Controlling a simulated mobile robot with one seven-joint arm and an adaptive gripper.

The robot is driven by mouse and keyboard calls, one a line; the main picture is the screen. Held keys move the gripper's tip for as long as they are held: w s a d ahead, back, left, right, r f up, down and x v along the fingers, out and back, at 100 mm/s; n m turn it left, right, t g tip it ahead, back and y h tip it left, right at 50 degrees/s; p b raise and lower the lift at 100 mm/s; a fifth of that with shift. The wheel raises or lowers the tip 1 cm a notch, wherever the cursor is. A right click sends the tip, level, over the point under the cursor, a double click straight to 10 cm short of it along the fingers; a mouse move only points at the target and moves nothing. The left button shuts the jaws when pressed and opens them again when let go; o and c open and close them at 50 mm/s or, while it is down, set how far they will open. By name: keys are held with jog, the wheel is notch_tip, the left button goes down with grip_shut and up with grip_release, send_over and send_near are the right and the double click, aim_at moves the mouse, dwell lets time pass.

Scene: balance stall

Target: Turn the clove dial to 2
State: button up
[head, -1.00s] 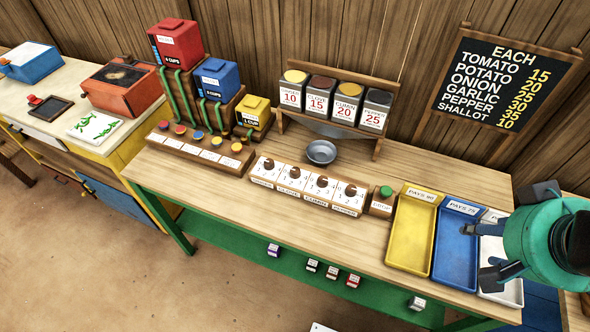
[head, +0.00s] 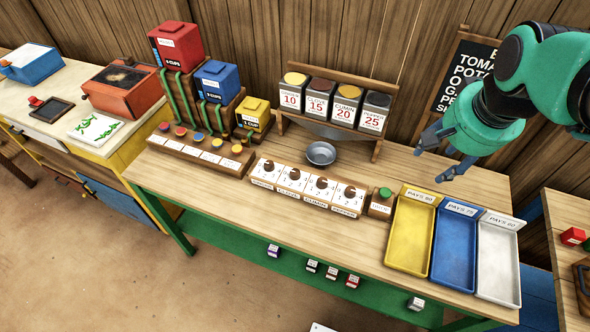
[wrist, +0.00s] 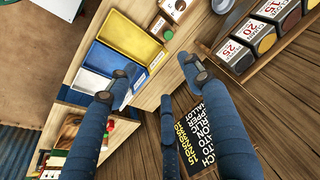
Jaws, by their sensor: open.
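The clove dial (head: 294,174) is the second from the left in a row of brown knobs on white plates, on a wooden block on the stall table. Its label sits below it on the block's front. The number it points at is too small to tell. My gripper (head: 430,163) is open and empty, high over the table's right part, to the right of the dial and apart from it. In the wrist view its blue fingers (wrist: 150,88) are spread. One brown knob of the row shows at that view's top edge; I cannot confirm the clove dial there.
A green button (head: 385,192) stands right of the dials, then yellow (head: 411,232), blue (head: 455,241) and white (head: 498,259) trays. A metal bowl (head: 321,153) and spice canisters (head: 334,100) stand behind the dials. Colored buttons (head: 198,135) line a block at left.

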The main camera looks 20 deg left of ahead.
jog(key=w+a+f+g, duration=0.1)
jog(key=w+a+f, duration=0.2)
jog(key=w+a, duration=0.45)
jog(key=m+g+p, duration=0.2)
jog(key=m+g, duration=0.1)
send_over(295, 172)
notch_tip(295, 172, down, 22)
jog(key=shift+f+h, duration=0.15)
jog(key=shift+h, duration=0.25)
jog(key=shift+f, duration=0.15)
notch_tip(295, 172, down, 14)
jog(key=shift+r+b, duration=0.25)
jog(key=shift+b, duration=0.3)
jog(key=shift+c, duration=0.2)
jog(key=c, duration=1.1)
